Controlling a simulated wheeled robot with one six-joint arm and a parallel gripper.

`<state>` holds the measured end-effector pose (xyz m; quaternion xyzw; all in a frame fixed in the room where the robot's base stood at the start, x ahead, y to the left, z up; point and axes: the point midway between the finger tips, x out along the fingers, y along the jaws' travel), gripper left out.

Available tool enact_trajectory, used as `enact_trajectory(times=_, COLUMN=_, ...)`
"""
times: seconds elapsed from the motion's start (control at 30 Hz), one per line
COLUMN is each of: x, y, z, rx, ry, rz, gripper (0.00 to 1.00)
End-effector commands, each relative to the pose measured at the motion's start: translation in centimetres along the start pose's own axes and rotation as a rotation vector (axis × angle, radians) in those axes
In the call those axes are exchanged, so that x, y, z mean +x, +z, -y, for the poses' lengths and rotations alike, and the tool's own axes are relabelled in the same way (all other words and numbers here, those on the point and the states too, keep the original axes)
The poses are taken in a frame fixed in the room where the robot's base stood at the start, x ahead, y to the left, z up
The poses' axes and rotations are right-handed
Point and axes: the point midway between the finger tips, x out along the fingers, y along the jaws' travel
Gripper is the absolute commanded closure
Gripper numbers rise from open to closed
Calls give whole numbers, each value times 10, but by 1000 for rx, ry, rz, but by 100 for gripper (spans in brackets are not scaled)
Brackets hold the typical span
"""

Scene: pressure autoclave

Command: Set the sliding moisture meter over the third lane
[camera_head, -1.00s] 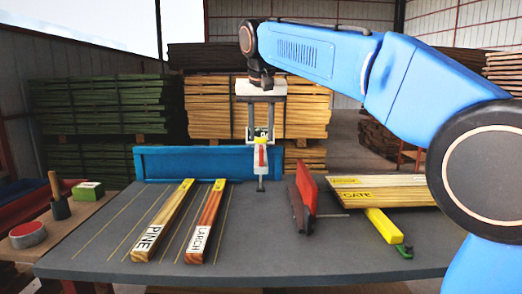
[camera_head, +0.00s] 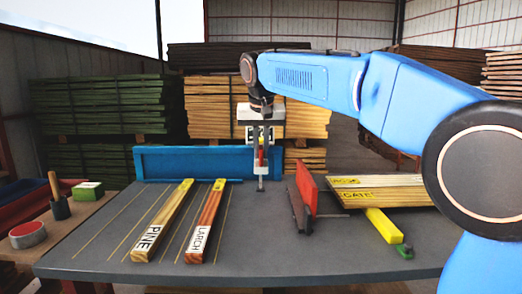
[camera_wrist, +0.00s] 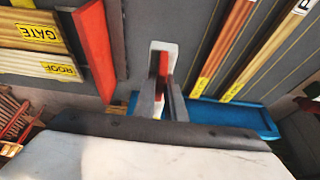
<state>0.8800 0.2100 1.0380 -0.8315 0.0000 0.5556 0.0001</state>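The moisture meter (camera_head: 261,171) is a slim upright pale piece with a red strip, near the front of the blue rail (camera_head: 195,163). It stands right of the lane lines and the LARCH board (camera_head: 207,220). My gripper (camera_head: 261,148) comes down from above with its fingers close around the meter's upper part. The PINE board (camera_head: 162,221) lies left of LARCH. Thin yellow lines mark the lanes on the grey table (camera_head: 95,262); which lane is third I cannot tell.
A red upright panel (camera_head: 306,192) stands right of the meter, beside stacked boards labelled GATE (camera_head: 385,193). A yellow bar with a green end (camera_head: 384,226) juts forward. A side bench at left holds a round tin (camera_head: 27,235) and a green box (camera_head: 88,190).

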Motion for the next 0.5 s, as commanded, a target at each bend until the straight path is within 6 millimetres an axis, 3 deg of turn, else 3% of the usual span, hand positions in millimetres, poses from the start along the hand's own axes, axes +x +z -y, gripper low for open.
enact_trajectory(times=0.27, x=0, y=0, z=4, rx=-1, ry=0, rz=0, gripper=100)
enact_trajectory(times=0.5, x=0, y=0, z=44, rx=-5, ry=-3, rz=0, gripper=100)
